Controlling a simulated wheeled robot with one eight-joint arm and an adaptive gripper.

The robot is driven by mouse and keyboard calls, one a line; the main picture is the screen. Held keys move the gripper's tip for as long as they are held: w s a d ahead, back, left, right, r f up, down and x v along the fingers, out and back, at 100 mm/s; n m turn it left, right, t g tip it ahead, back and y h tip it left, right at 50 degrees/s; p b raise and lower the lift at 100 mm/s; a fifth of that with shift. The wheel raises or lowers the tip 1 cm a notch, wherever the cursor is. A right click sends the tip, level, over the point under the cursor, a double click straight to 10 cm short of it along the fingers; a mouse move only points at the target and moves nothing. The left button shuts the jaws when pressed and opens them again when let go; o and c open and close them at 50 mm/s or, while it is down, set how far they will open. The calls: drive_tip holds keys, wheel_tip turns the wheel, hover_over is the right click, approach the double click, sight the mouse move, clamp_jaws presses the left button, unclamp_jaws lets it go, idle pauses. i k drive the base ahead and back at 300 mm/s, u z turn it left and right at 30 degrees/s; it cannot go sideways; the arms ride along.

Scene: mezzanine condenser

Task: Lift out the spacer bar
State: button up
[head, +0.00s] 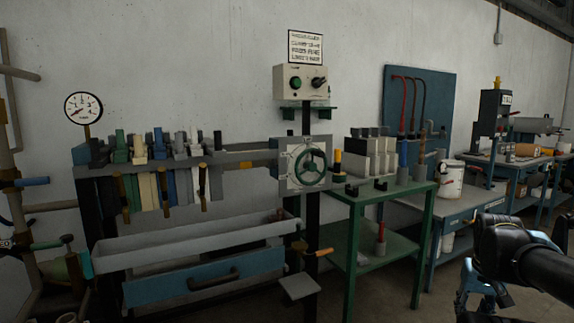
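A plate press (235,158) with a long grey rail stands left of centre against the wall. Several plates in green, cream, blue and white hang side by side in it. A handwheel (310,167) sits on its right end block. A gap lies between the plates and that block, with a small yellow-orange piece (245,165) at the rail there. I cannot tell which part is the spacer bar. My gripper (482,303) is low at the right, well away from the press, partly cut off by the bottom edge; its fingers are not clear.
A long trough (190,248) and a blue drawer front (205,287) lie under the plates. A green table (372,192) with pale blocks (370,155) stands right of the press. A blue bench (460,207) with a white bucket (451,178) is further right. Pipes (18,185) line the left edge.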

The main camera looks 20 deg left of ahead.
sight(250, 164)
drive_tip(key=z, duration=1.7)
drive_tip(key=k, duration=1.45)
drive_tip(key=u, duration=2.3)
drive_tip(key=i, duration=0.9)
drive_tip(key=z, duration=0.05)
